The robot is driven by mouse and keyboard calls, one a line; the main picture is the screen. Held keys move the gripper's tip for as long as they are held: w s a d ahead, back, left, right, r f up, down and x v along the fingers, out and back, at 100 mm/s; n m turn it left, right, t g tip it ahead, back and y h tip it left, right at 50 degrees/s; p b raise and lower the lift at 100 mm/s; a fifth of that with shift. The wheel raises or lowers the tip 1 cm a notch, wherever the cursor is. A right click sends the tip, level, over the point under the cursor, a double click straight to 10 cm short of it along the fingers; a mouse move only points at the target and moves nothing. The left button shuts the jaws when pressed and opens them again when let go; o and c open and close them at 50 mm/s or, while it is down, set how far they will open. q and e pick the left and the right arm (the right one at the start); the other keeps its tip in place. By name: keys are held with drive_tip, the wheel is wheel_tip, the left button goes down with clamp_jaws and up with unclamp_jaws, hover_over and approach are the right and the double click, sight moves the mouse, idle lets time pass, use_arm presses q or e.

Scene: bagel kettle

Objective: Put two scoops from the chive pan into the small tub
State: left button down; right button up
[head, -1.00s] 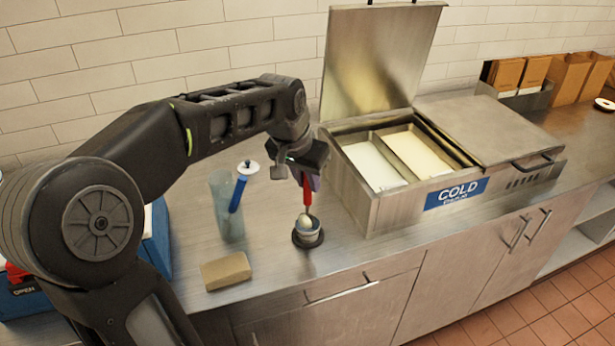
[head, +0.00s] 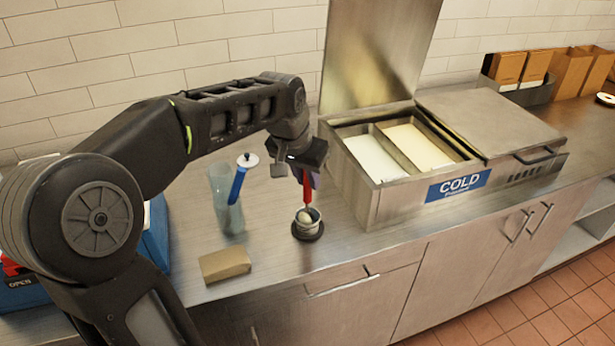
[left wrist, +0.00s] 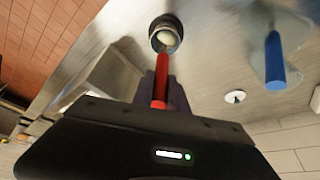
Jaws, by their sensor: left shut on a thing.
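My left gripper (head: 307,172) is shut on the red handle of a scoop (head: 307,190), held above the counter. The scoop's head is down at the mouth of the small tub (head: 306,228), a small round cup with a dark base. The left wrist view shows the red handle (left wrist: 161,82) between the fingers and the pale scoop head in the tub's mouth (left wrist: 165,34). I cannot tell whether the scoop holds anything. The open cold unit holds two pans with pale contents, a left one (head: 372,158) and a right one (head: 418,148); which holds chive is unclear. My right gripper is not in view.
A clear container (head: 226,205) with a blue-handled scoop (head: 237,188) stands left of the tub. A tan block (head: 225,265) lies near the counter's front edge. The cold unit (head: 395,205) stands to the right, its left lid raised.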

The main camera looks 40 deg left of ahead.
use_arm(q)
drive_tip(key=shift+s+b, duration=0.3)
drive_tip(key=shift+s, duration=0.45)
idle(1.1)
drive_tip(key=shift+w, duration=0.65)
idle(0.8)
drive_tip(key=shift+r, duration=0.1)
drive_tip(key=shift+r+p, duration=3.6)
drive_tip(key=shift+r, duration=0.85)
